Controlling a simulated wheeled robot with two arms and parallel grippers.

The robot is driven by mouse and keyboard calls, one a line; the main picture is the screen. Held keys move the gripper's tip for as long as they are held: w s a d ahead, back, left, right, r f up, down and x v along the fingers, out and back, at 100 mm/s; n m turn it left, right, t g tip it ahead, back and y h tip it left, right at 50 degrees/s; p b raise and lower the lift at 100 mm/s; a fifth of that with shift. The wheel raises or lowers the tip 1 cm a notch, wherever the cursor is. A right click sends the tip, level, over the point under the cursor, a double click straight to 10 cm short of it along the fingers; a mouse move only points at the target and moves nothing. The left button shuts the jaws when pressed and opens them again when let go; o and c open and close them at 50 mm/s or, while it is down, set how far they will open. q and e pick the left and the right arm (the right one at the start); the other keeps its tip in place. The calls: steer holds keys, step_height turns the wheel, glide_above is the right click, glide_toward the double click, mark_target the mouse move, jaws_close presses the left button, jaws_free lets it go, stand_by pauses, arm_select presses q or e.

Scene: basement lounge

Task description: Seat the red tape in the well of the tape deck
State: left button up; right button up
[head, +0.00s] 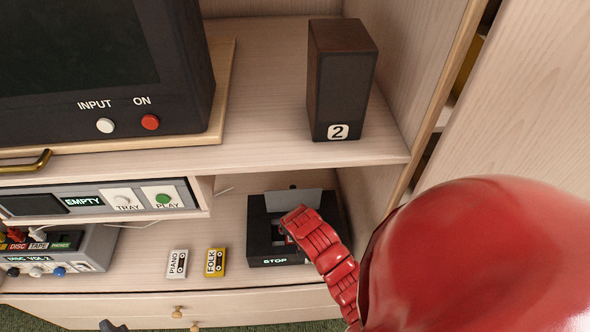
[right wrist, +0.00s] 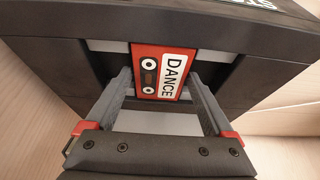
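The black tape deck (head: 262,255), marked STOP, stands on the lower shelf with its grey lid (head: 305,200) raised. The red tape, labelled DANCE (right wrist: 163,72), shows in the right wrist view at the deck's opening. I cannot tell how deep the tape sits in the well. In the head view my red right arm hides most of the tape and the well. A small dark part at the bottom edge seems to be my left gripper (head: 112,326).
A white PIANO tape (head: 177,264) and a yellow FOLK tape (head: 215,262) lie left of the deck. A grey switch box (head: 90,258) and a disc player (head: 100,199) are further left. A speaker marked 2 (head: 340,80) and a television (head: 110,60) stand above.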

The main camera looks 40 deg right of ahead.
steer(key=shift+o, duration=0.6)
steer(key=shift+r, duration=0.35)
steer(key=v, duration=1.1)
steer(key=shift+s+r, duration=0.15)
steer(key=shift+r, duration=0.1)
steer(key=shift+s+a, duration=0.1)
